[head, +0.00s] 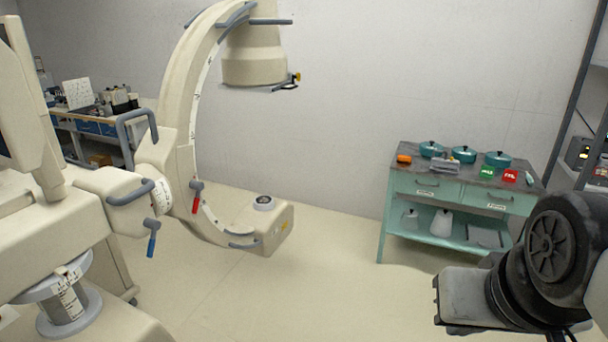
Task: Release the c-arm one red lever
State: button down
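The cream C-arm (175,100) stands at the left, its curved arc rising to a cylindrical head at the top. The red lever (195,197) hangs down from a small dark joint on the inner side of the arc, low on the C. A blue lever (152,240) hangs lower and to the left of it. My arm (548,250) shows at the bottom right, far from the red lever with open floor between. The fingers of my gripper cannot be made out in this view.
A teal cart (383,215) with pots, an orange item and green and red cards stands at the back right. A workbench (90,125) with bottles is behind the C-arm at the left. The floor (290,290) between the C-arm and my arm is clear.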

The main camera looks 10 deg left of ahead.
aim_at(199, 185)
jog(key=i+u, duration=0.45)
jog(key=i, duration=0.3)
jog(key=i+l+u, duration=0.15)
jog(key=i+u, duration=0.3)
jog(key=i, duration=0.3)
